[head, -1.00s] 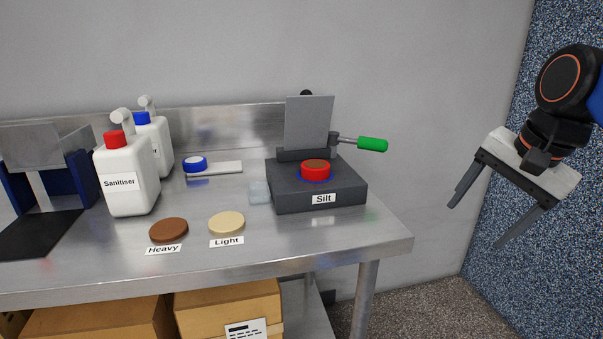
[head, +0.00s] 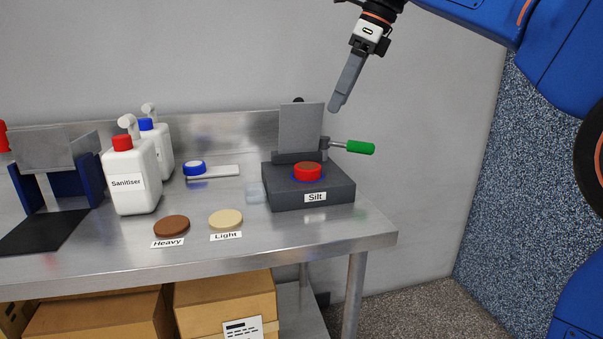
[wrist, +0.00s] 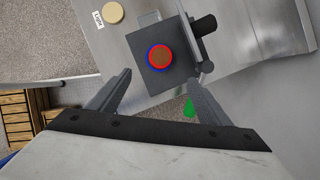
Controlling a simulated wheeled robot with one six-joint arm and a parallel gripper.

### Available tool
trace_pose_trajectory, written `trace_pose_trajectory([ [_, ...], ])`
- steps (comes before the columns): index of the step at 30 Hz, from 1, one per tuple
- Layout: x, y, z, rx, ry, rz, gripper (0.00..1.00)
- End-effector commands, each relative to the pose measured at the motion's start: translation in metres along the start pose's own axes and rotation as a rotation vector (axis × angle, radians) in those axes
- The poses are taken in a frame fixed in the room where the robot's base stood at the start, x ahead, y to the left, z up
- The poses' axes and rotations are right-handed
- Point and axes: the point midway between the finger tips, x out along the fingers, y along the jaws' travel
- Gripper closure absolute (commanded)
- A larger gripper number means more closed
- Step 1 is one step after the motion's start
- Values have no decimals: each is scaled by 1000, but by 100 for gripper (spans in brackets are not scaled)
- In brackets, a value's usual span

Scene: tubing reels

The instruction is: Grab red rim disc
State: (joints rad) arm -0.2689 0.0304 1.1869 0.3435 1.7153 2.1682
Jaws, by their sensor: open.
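The red rim disc (head: 307,171) has a red side and a brown top. It sits on the dark grey block labelled Silt (head: 330,190), inside a blue ring mark. In the wrist view the red rim disc (wrist: 159,58) shows ahead of the fingers, between their lines. My gripper (head: 338,108) is above and to the right of the block, clear of the disc. The wrist view shows my gripper (wrist: 160,82) with its two fingers wide apart and nothing between them.
A grey upright plate (head: 301,127) and a green-handled lever (head: 358,148) stand at the block's back. A brown Heavy disc (head: 172,226) and a cream Light disc (head: 225,219) lie to the left. Sanitiser bottles (head: 133,175) stand further left. The bench's right front is clear.

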Motion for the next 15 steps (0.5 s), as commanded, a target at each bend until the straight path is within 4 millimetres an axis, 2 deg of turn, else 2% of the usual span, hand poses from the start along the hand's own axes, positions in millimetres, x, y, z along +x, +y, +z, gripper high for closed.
trace_pose_trajectory([
  [5, 23, 1, 0, 3, 1, 3, 28],
  [15, 84, 1, 0, 1, 1, 3, 28],
])
